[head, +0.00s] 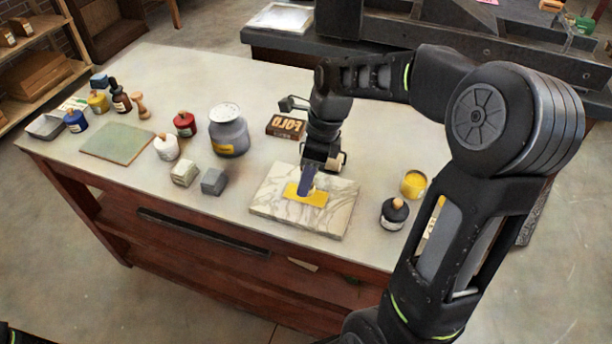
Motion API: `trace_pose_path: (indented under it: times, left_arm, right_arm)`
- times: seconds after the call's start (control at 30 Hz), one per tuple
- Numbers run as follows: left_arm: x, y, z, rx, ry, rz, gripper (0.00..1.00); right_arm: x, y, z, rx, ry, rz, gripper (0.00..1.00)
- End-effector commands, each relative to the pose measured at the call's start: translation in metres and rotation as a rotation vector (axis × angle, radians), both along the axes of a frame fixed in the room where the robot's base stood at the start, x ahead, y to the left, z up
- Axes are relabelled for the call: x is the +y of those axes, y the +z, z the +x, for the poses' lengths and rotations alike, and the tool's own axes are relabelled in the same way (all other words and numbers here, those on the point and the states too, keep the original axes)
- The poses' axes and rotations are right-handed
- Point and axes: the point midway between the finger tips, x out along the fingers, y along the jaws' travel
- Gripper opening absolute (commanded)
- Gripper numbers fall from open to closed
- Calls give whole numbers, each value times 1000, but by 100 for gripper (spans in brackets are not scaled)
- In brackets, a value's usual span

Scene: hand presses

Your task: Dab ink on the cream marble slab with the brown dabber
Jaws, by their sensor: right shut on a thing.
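The cream marble slab (275,208), with grey veins, lies flat near the table's front edge. My right gripper (312,166) points down over it, shut on what looks like a blue tool (308,180). Below the tool, a yellow rectangular patch (305,194) lies on the slab; I cannot tell whether it is ink or part of the tool. A brown wooden piece with a rounded end (141,107), possibly the brown dabber, stands at the left of the table. A small tin of yellow (414,184) stands right of the slab. My left gripper is out of view.
A black jar (393,215) stands right of the slab. Grey blocks (213,182), a large grey jar (229,136) and a lettered brown block (285,127) lie left and behind. Several small pots surround a green mat (116,143) farther left. The back middle tabletop is clear.

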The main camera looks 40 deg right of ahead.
Motion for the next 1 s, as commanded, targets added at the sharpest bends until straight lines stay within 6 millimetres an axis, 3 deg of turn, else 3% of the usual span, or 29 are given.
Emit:
trace_pose_path:
  times: [0.03,0.53,1.0]
  left_arm:
    - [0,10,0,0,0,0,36]
    - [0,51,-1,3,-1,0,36]
    - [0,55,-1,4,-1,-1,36]
  right_arm:
    - [0,11,0,-1,0,0,0]
    - [-1,54,1,-4,-1,-1,0]
    - [-1,59,1,-4,-1,-1,0]
